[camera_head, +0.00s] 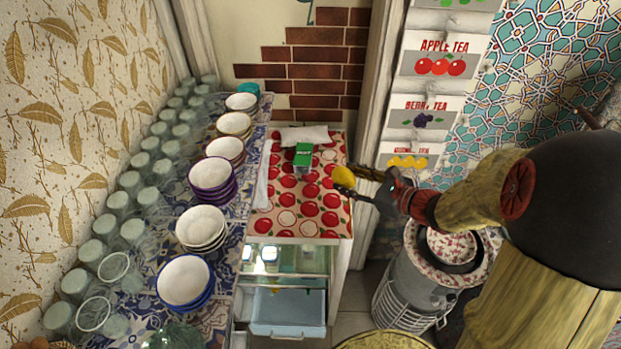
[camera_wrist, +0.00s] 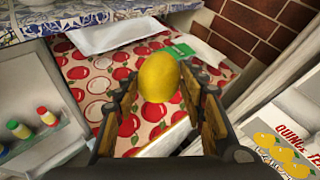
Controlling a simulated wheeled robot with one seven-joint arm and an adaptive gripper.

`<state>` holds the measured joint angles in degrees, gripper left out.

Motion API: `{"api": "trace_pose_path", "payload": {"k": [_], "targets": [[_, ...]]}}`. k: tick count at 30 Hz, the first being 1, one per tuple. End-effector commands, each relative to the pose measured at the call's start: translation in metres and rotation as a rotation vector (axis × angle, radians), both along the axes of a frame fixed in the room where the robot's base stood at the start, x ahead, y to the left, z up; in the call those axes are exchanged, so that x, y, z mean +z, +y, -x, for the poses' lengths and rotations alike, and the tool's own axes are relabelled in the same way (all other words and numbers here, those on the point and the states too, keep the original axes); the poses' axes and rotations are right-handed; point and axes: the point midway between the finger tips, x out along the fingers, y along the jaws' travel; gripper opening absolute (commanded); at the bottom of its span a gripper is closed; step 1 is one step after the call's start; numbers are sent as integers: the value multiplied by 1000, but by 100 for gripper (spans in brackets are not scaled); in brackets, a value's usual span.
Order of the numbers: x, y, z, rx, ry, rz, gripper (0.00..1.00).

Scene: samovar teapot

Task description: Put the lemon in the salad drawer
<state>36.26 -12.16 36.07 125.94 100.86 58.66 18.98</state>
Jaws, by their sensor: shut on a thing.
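The yellow lemon (camera_head: 344,176) is in my gripper (camera_head: 352,182), at the right edge of the apple-print cloth on the fridge top. In the wrist view the lemon (camera_wrist: 159,77) sits between the two fingers of my gripper (camera_wrist: 160,95), which is shut on it. The fridge front is open below the cloth. A pale blue drawer (camera_head: 288,312) shows low in the fridge, pulled out, and looks empty. The lemon is above and to the right of this drawer.
A green box (camera_head: 303,154) and a white cloth (camera_head: 305,135) lie on the fridge top (camera_head: 285,214). Stacked bowls (camera_head: 212,179) and several glasses (camera_head: 131,182) crowd the counter at left. A samovar-like metal vessel (camera_head: 415,285) stands right of the fridge. Bottles (camera_wrist: 46,116) show in the wrist view.

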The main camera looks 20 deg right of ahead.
Motion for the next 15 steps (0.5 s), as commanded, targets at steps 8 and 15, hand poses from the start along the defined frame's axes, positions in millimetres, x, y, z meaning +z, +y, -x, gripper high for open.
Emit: {"api": "trace_pose_path", "payload": {"k": [8,15], "targets": [[-3,3,-1,30,13,-8,14],[-28,17,-52,29,12,-8,14]]}}
